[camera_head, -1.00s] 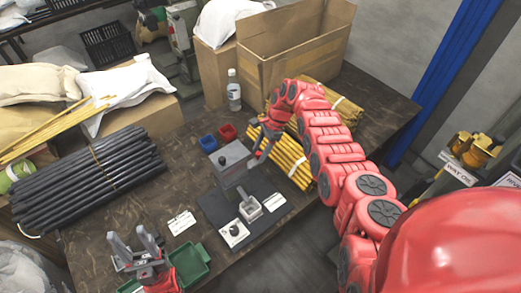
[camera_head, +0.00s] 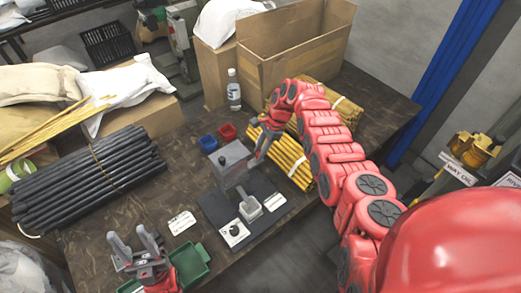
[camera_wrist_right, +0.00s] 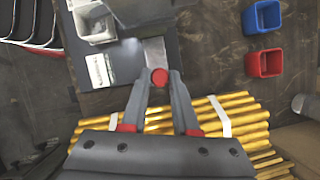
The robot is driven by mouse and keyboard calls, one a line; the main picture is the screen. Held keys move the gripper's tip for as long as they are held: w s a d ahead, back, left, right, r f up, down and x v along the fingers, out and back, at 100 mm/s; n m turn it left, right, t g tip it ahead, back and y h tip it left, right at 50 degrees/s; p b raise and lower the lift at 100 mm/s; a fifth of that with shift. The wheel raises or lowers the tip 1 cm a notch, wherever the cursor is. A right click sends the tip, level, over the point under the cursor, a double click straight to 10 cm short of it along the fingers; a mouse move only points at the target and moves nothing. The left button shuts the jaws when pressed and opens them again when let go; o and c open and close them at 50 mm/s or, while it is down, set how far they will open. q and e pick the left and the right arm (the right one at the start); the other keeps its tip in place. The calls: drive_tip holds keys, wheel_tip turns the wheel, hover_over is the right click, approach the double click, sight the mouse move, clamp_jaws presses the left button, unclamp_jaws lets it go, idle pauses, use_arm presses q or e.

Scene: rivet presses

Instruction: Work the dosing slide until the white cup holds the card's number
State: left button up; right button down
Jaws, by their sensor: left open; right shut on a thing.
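The grey dosing box (camera_head: 232,163) stands on a dark mat on the table. Its metal slide (camera_wrist_right: 154,48) ends in a red knob (camera_wrist_right: 159,77). My right gripper (camera_wrist_right: 157,80) is shut on this knob; it also shows beside the box in the head view (camera_head: 260,152). A pale grey, open-topped cup (camera_head: 250,208) sits in front of the box; it shows in the wrist view (camera_wrist_right: 97,22), but its contents cannot be made out. A white card (camera_head: 182,222) lies left of the mat, its print too small to read. My left gripper (camera_head: 135,243) is open and empty, fingers up.
A white square piece with a dark round centre (camera_head: 234,232) sits at the mat's front. A blue bin (camera_head: 208,143) and a red bin (camera_head: 227,132) stand behind the box. A green tray (camera_head: 190,265) is beside my left gripper. Yellow rods (camera_head: 285,160) lie to the right.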

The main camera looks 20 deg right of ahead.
sight(252, 163)
idle(0.6)
drive_tip(key=a+p, duration=0.1)
drive_tip(key=s+a+p, duration=0.1)
drive_tip(key=p, duration=0.1)
drive_tip(key=a+p, duration=0.1)
drive_tip(key=p, duration=0.1)
drive_tip(key=shift+s+a+r, duration=0.1)
drive_tip(key=shift+s+r, duration=0.05)
drive_tip(key=shift+r, duration=0.2)
drive_tip(key=shift+a+f, duration=0.15)
drive_tip(key=shift+a, duration=0.1)
drive_tip(key=shift+f, duration=0.2)
drive_tip(key=c, duration=1)
unclamp_jaws()
drive_tip(key=o, duration=0.3)
drive_tip(key=shift+a, duration=0.15)
drive_tip(key=shift+o, duration=0.2)
drive_tip(key=shift+d+r, duration=0.15)
drive_tip(key=shift+d, duration=0.05)
